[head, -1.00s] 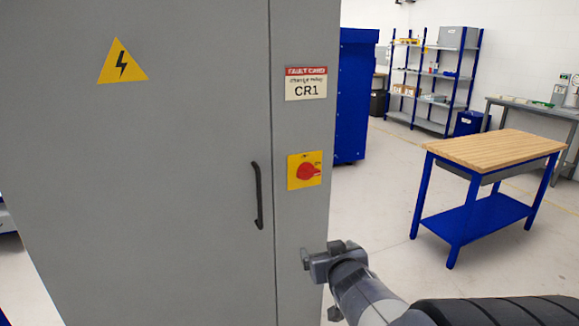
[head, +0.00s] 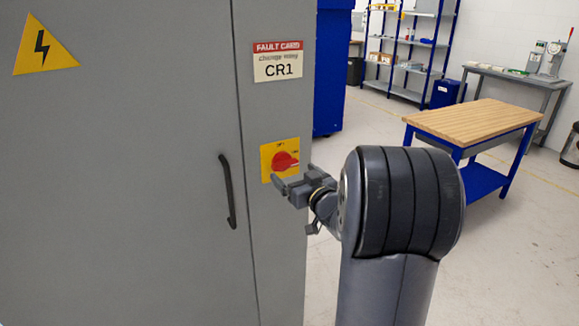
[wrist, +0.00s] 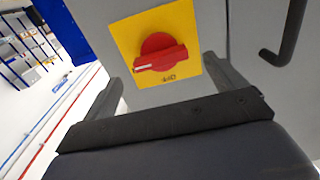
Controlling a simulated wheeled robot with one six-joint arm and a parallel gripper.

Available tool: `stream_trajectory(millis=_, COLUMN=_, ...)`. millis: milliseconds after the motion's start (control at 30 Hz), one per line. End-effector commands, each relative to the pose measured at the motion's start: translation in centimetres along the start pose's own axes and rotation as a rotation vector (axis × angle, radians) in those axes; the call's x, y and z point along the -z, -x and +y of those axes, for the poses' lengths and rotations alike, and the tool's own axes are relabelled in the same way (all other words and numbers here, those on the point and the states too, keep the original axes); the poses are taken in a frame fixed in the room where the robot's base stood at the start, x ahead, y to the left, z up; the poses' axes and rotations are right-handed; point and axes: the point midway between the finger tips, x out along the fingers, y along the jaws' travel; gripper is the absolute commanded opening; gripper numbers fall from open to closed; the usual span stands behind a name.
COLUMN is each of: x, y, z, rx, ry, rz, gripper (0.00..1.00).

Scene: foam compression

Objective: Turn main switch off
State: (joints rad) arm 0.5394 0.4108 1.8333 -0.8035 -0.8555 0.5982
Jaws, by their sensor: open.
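The main switch is a red rotary knob (head: 284,161) on a yellow plate (head: 267,168), on the right part of a grey cabinet (head: 140,180). In the wrist view the red knob (wrist: 160,52) shows upper middle, its grip bar lying nearly level in that picture. The yellow plate (wrist: 126,38) has small lettering, partly readable. My gripper (head: 278,181) is open and empty, just in front of and slightly below the knob. In the wrist view its two fingers stand apart either side of the plate's lower part, and the knob appears beyond them, not gripped.
A dark door handle (head: 228,192) sits left of the switch. A fault card marked CR1 (head: 278,62) is above it. A wood-topped blue table (head: 474,120) stands to the right, shelves (head: 410,50) behind.

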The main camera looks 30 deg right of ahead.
Motion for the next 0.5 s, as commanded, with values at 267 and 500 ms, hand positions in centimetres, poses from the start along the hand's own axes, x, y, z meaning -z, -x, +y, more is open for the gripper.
stream_trajectory(millis=267, x=0.1, y=-3.3, z=-0.1, rx=0.001, ry=0.000, rz=-0.001, gripper=0.91)
stream_trajectory(millis=500, x=0.0, y=-3.8, z=0.0, rx=-0.001, ry=0.001, rz=-0.001, gripper=0.91)
